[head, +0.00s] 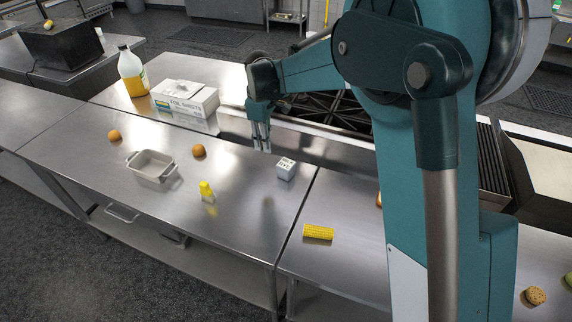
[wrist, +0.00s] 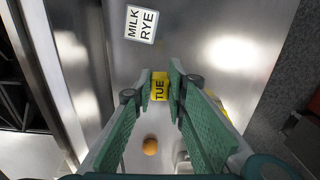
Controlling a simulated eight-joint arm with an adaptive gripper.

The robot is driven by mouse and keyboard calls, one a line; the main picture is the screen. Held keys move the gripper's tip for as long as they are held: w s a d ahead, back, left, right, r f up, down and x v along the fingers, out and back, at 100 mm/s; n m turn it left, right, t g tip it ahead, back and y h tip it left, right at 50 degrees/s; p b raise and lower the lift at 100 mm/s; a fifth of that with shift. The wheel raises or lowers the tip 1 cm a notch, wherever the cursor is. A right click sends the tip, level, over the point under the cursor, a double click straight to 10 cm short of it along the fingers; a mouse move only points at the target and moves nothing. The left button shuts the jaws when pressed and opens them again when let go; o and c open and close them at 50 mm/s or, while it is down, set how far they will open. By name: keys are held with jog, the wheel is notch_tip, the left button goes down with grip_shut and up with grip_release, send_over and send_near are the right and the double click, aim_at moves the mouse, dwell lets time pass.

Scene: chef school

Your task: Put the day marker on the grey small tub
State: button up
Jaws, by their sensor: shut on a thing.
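My gripper (head: 262,148) is above the steel counter, its fingers pointing down. In the wrist view, my gripper (wrist: 160,88) is shut on the yellow day marker (wrist: 160,87), lettered TUE, held between the fingertips. The marker cannot be made out in the head view. The grey small tub (head: 152,166) stands upright on the counter to the left of my gripper, apart from it, and looks empty. A pale edge of the tub (wrist: 183,160) shows low in the wrist view, mostly hidden by a finger.
A white block (head: 286,168) lettered MILK RYE sits right of my gripper. A small yellow object (head: 206,191) stands between it and the tub. Two orange-brown round items (head: 198,150) (head: 114,135) lie near the tub. A foil box (head: 185,100), bottle (head: 132,72) and corn (head: 318,232) are farther off.

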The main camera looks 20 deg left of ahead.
jog(key=r, duration=0.2)
send_over(289, 164)
jog(key=shift+f, duration=0.3)
jog(key=shift+a+f, duration=0.1)
jog(key=shift+f, duration=3)
jog(key=shift+f, duration=1.9)
jog(key=shift+f, duration=0.15)
jog(key=o, duration=0.8)
jog(key=shift+c, duration=0.2)
